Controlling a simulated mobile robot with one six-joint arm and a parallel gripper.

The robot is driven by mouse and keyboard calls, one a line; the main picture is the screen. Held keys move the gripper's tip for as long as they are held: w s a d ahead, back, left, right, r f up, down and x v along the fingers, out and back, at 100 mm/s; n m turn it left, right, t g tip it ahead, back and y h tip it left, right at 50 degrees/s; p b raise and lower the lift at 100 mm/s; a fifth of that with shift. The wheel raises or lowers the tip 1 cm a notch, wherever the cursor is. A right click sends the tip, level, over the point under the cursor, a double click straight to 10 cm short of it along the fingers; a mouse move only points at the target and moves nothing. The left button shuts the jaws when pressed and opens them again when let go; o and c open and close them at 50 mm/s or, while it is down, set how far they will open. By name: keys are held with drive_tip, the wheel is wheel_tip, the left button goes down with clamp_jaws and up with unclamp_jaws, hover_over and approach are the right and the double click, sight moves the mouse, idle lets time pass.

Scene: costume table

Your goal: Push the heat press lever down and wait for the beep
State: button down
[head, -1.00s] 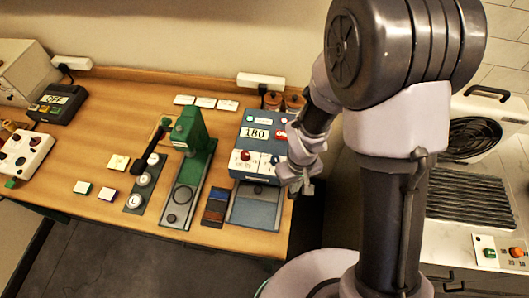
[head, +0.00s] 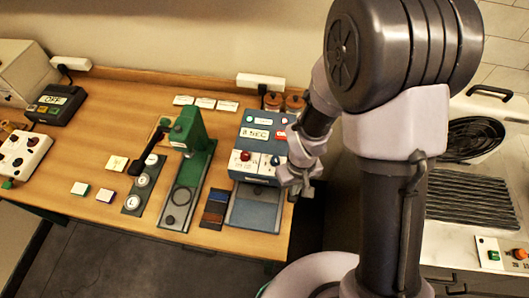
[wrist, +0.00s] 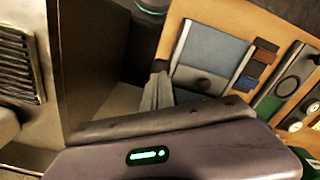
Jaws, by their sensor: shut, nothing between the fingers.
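The heat press (head: 262,127) is a blue box at the right end of the wooden table. Its display (head: 255,134) reads "8 SEC", and a red knob and a dark knob sit on a white panel below it. A grey-blue plate (head: 254,213) lies at its front and also shows in the wrist view (wrist: 215,50). My gripper (head: 303,189) is at the right side of the press, low beside the plate, shut and empty. In the wrist view its fingers (wrist: 158,92) are close to the plate's corner; contact cannot be told. I cannot make out the lever clearly.
A green hand press (head: 190,140) with a black handle stands left of the heat press. Colour swatches (head: 215,208) lie between them. A dark gap is right of the table, then a counter with a grill (head: 470,205).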

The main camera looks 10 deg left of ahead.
wheel_tip(320, 180, up, 15)
drive_tip(key=p, duration=1.1)
drive_tip(key=shift+r, duration=0.15)
drive_tip(key=s+d+f+m+t+y+b, duration=0.2)
drive_tip(key=s+m+b, duration=0.7)
drive_tip(key=b, duration=2.1)
drive_tip(key=d+f+m+t, duration=0.1)
drive_tip(key=d+f+t, duration=0.1)
drive_tip(key=d+t, duration=0.1)
drive_tip(key=shift+s+d+t, duration=0.3)
drive_tip(key=shift+d+t, duration=0.1)
drive_tip(key=shift+d, duration=0.5)
idle(1.9)
